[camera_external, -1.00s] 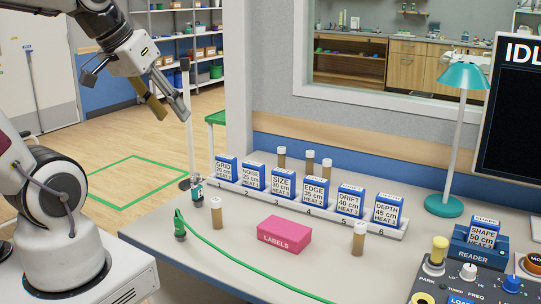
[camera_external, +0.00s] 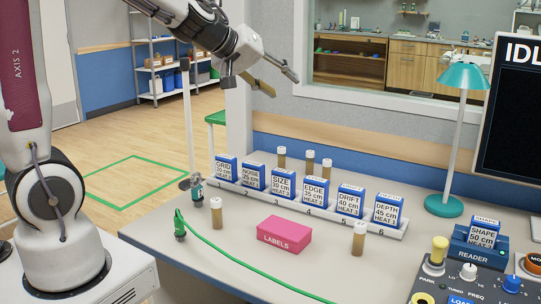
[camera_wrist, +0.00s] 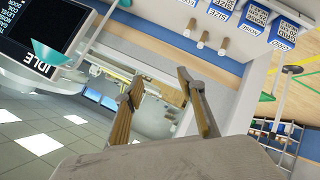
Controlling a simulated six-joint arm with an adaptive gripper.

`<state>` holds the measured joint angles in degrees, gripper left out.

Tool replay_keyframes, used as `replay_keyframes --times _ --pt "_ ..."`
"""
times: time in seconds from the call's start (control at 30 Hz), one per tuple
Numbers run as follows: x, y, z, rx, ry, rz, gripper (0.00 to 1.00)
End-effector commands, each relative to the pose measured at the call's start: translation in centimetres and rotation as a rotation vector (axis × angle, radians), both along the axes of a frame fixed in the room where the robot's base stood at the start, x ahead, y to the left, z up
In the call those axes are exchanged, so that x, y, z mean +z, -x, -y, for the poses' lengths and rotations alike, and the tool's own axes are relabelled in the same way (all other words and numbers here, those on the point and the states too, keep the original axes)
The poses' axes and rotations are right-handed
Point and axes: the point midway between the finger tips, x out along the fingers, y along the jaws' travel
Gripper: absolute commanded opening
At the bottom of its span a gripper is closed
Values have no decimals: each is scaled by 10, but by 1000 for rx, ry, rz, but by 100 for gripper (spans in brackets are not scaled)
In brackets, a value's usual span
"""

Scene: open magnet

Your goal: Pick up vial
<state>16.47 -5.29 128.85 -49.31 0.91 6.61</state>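Several brown vials with pale caps stand upright on the grey desk. One vial (camera_external: 216,213) is at the front left and another vial (camera_external: 358,239) is at the front right, beyond the pink box. Three more, including a vial (camera_external: 281,158), stand behind the card rack, their lower parts partly hidden. Three vials, one of them here (camera_wrist: 223,47), also show small near the top of the wrist view. My gripper (camera_external: 280,83) is open and empty, high above the back of the desk. Its spread fingers show in the wrist view (camera_wrist: 160,76) with nothing between them.
A white rack (camera_external: 399,233) holds a row of blue-and-white boxes. A pink LABELS box (camera_external: 284,235) and a green cable (camera_external: 245,259) lie in front. A teal lamp (camera_external: 446,205), a blue reader (camera_external: 477,253) and a control panel (camera_external: 470,286) stand at right.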

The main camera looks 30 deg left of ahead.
Motion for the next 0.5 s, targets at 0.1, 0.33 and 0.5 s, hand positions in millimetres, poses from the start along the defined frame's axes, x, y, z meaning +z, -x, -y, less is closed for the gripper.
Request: replay_keyframes --times 0.1,0.33,0.5 --pt "-13 -22 5 69 23 2 39" --pt "-43 -56 5 223 45 3 39" --pt "-72 -72 2 343 36 -8 39"
